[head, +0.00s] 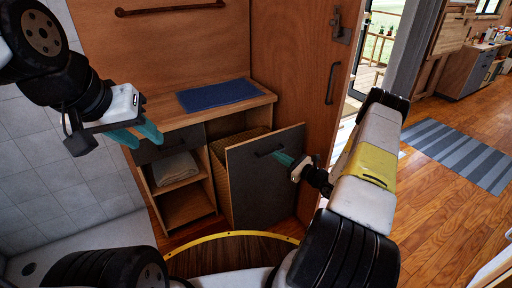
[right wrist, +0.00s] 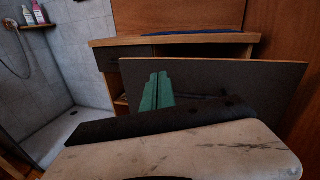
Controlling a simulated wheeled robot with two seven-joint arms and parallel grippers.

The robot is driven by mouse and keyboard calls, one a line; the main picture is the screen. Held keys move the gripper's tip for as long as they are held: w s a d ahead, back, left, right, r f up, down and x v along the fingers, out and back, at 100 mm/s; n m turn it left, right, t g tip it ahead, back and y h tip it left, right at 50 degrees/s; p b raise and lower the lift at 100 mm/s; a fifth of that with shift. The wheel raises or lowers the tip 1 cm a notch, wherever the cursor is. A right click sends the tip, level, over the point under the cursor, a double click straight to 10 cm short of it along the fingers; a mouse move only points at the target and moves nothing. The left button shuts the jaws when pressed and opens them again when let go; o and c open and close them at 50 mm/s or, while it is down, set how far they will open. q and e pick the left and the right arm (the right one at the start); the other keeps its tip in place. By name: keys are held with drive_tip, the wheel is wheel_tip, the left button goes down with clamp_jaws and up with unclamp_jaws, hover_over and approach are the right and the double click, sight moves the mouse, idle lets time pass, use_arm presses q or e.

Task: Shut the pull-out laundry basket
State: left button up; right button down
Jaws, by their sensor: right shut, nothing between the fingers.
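The pull-out laundry basket has a dark grey front panel (head: 262,190) with a black bar handle near its top. It stands pulled out from the wooden cabinet (head: 172,118), and the woven basket (head: 232,148) shows behind the panel. My right gripper (head: 281,157) is shut and empty, its teal fingers at the upper part of the panel beside the handle; I cannot tell whether they touch. In the right wrist view the shut fingers (right wrist: 157,90) are in front of the panel (right wrist: 215,85). My left gripper (head: 140,136) is raised in front of the cabinet's left side, its two fingers apart and empty.
A blue folded towel (head: 218,95) lies on the cabinet top. Open shelves with a light cloth (head: 174,168) are left of the basket. A wooden door (head: 312,90) stands close on the right. A tiled shower is at left, a striped rug (head: 460,150) at right.

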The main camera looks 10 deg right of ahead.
drive_tip(key=s+d+f+m+t+h, duration=0.15)
drive_tip(key=d+f+m+h, duration=0.3)
drive_tip(key=f, duration=0.55)
approach(269, 158)
drive_tip(key=shift+m+t, duration=0.35)
drive_tip(key=shift+t, duration=0.1)
drive_tip(key=w+a, duration=0.1)
drive_tip(key=w+a+r, duration=0.1)
drive_tip(key=w+a, duration=0.1)
drive_tip(key=w+a+r, duration=0.1)
drive_tip(key=w, duration=0.1)
drive_tip(key=shift+w+a+r, duration=0.25)
drive_tip(key=shift+a, duration=0.05)
